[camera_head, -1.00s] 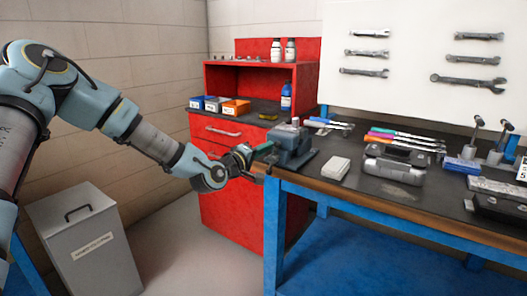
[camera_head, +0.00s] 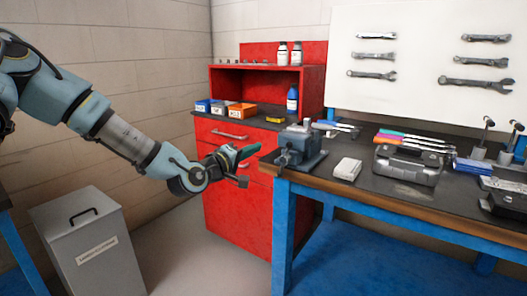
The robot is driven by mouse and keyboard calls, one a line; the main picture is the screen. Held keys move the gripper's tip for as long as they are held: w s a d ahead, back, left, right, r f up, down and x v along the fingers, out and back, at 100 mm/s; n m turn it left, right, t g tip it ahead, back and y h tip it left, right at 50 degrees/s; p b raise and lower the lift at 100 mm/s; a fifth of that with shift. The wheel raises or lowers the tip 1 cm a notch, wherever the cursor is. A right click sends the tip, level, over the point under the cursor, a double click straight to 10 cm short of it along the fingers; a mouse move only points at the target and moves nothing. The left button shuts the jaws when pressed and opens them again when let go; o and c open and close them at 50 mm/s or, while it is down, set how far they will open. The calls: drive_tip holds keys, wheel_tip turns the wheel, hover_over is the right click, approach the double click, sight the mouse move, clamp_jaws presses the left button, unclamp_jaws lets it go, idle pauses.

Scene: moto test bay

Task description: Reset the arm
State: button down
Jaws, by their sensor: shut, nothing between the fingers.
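My gripper (camera_head: 243,166) is in the middle of the head view, at the end of my blue and grey arm, which reaches in from the left. It is in the air in front of the red cabinet (camera_head: 222,205), left of the bench corner. Its fingers are shut with nothing between them. A thin green piece shows at its end, pointing right. The gripper is apart from the grey vise (camera_head: 298,146) on the bench corner.
The bench (camera_head: 400,206) with blue legs fills the right, holding a grey case (camera_head: 408,165), a white box (camera_head: 347,169) and several screwdrivers. A grey lidded bin (camera_head: 88,240) stands lower left. Small coloured boxes (camera_head: 241,113) sit on the cabinet. Floor between bin and cabinet is clear.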

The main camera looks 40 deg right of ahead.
drive_tip(key=shift+b+v, duration=0.35)
drive_tip(key=shift+v, duration=1.7)
drive_tip(key=w+a+f+m+y, duration=0.1)
drive_tip(key=w+a+f+y, duration=0.25)
drive_tip(key=a, duration=0.45)
drive_tip(key=w+a+f+m+y, duration=0.1)
drive_tip(key=w+a+f+y, duration=0.1)
drive_tip(key=a+f+y, duration=0.45)
drive_tip(key=w+a+f+y, duration=0.2)
drive_tip(key=a+f, duration=0.1)
drive_tip(key=a, duration=0.7)
drive_tip(key=s+a+r+y, duration=0.1)
drive_tip(key=s+a, duration=0.2)
drive_tip(key=a, duration=0.5)
drive_tip(key=s+a+r+n+g+y, duration=0.1)
drive_tip(key=s+a+r+y, duration=0.1)
drive_tip(key=a, duration=0.6)
drive_tip(key=s+a+r+n+g+y, duration=0.1)
drive_tip(key=s+a+y, duration=0.1)
drive_tip(key=a, duration=0.6)
drive_tip(key=shift+s+r, duration=0.25)
drive_tip(key=shift+s, duration=0.6)
